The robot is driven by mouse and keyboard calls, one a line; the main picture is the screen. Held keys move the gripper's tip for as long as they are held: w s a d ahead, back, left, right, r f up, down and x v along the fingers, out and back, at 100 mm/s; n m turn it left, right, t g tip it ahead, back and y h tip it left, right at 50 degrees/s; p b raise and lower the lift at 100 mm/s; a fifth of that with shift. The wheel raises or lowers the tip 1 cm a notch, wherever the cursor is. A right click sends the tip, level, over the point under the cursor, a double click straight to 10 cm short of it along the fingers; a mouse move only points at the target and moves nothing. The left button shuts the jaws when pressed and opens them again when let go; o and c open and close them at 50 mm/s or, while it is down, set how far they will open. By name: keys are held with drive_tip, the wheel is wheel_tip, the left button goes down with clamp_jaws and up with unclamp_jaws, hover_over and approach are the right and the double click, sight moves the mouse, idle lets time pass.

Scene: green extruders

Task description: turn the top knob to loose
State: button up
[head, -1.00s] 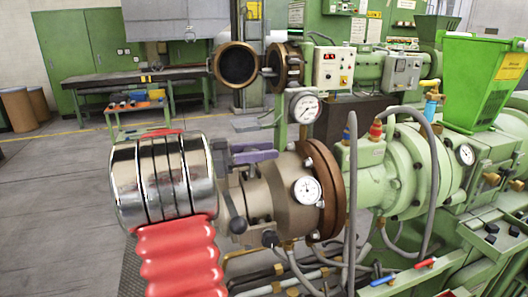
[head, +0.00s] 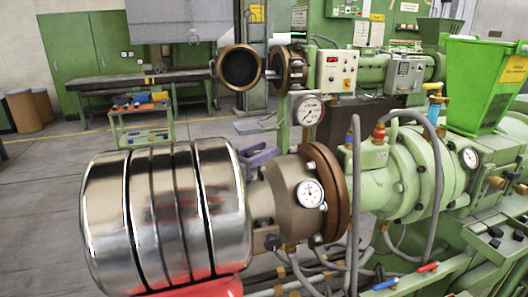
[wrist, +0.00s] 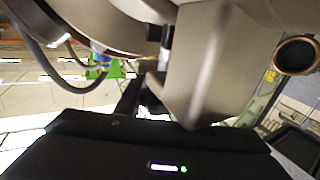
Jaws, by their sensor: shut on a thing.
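The brown extruder head (head: 290,188) carries a round white gauge (head: 310,193). A purple lever-like piece (head: 259,157) sits at its top left, where the top knob appears to be; I cannot see the knob clearly. A black lower knob (head: 272,242) is under the head. My gripper is hidden behind my chrome arm link in the head view. In the wrist view my gripper (wrist: 140,95) is close against the beige metal head (wrist: 205,65), shut on a dark part that I take as the top knob. The contact itself is mostly hidden.
Grey hoses (head: 355,185) and pipes run just right of and below the head. A second gauge (head: 308,110) stands above it. A green hopper (head: 487,85) is at the right. A cart (head: 142,120) and workbench stand behind. Open floor lies at the left.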

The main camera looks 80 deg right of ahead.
drive_tip(key=shift+w, duration=0.1)
drive_tip(key=o, duration=1)
drive_tip(key=shift+o, duration=0.2)
drive_tip(key=shift+a, duration=0.1)
drive_tip(key=v, duration=1.3)
drive_tip(key=shift+w+a+f, duration=0.1)
drive_tip(key=shift+w+a, duration=0.1)
